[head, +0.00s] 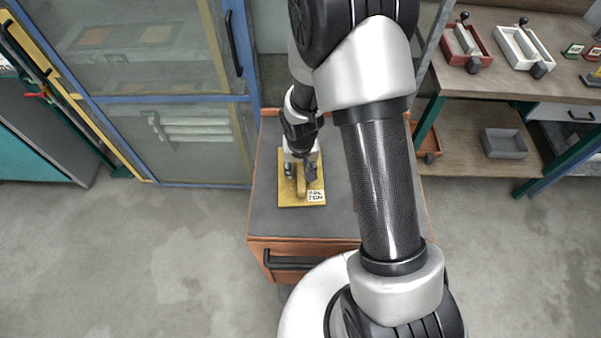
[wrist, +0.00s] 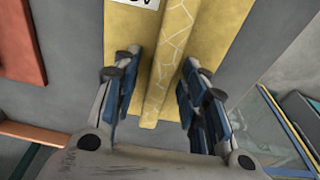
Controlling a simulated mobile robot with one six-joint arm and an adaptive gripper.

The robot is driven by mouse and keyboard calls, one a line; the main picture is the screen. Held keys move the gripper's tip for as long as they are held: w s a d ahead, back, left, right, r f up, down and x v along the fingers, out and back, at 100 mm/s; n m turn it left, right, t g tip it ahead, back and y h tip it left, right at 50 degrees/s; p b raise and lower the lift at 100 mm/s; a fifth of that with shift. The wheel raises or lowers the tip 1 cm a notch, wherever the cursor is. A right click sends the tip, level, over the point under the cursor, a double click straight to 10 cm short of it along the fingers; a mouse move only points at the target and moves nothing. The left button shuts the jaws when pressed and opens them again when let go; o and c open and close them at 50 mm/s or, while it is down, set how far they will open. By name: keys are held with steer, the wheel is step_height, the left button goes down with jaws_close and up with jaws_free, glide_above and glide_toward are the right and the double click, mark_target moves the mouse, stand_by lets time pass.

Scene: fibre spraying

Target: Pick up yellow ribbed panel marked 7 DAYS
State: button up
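The yellow ribbed panel (head: 287,201) lies flat on the grey top of an orange cabinet in the head view. A raised rib runs along its middle, and a white label sits at its near right corner; its print is too small to read surely. In the wrist view the panel (wrist: 215,30) fills the upper middle, with the label cut off at the top edge. My gripper (head: 300,176) is over the panel, pointing down. In the wrist view my gripper (wrist: 160,62) is open, one finger on each side of the rib, with a gap on both sides.
The orange cabinet (head: 335,222) has free grey top around the panel. A blue-framed glazed cabinet (head: 165,100) stands behind left. A workbench at the right holds a red tray (head: 480,55), a white tray (head: 512,48) and, lower, a grey bin (head: 505,145).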

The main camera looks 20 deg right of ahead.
jaws_close()
stand_by(0.7)
